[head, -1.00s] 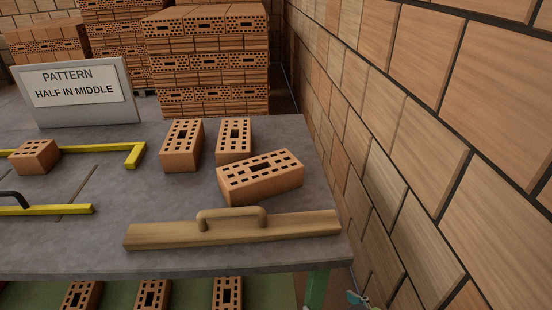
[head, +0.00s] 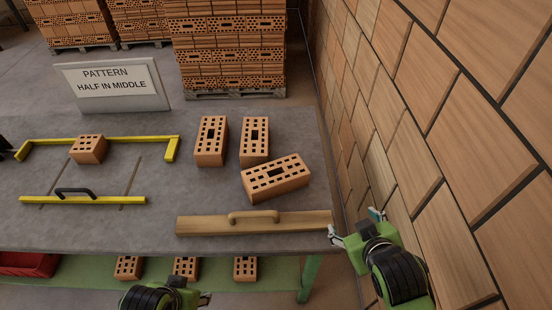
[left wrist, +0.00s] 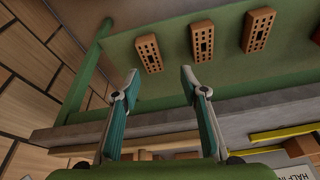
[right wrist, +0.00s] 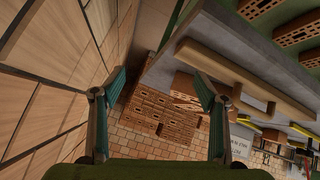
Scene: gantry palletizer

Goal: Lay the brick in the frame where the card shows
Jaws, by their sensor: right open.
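The card (head: 114,84) reads "PATTERN HALF IN MIDDLE" and stands at the back of the table. The yellow frame (head: 172,149) lies below it, with a half-length brick (head: 88,149) at its back rail. A yellow bar with a black handle (head: 83,199) lies in front. Three perforated bricks are to the right: two side by side (head: 211,142) (head: 254,141) and one angled (head: 276,178). My right gripper (head: 355,226) is open and empty off the table's right end. My left gripper (left wrist: 160,73) is open and empty near the table's front edge.
A wooden board with a handle (head: 290,224) lies along the table's front right. Several bricks (head: 185,267) sit on the green lower shelf, beside a red container (head: 28,263). A tiled wall (head: 450,130) closes the right side. Stacked brick pallets (head: 230,45) stand behind.

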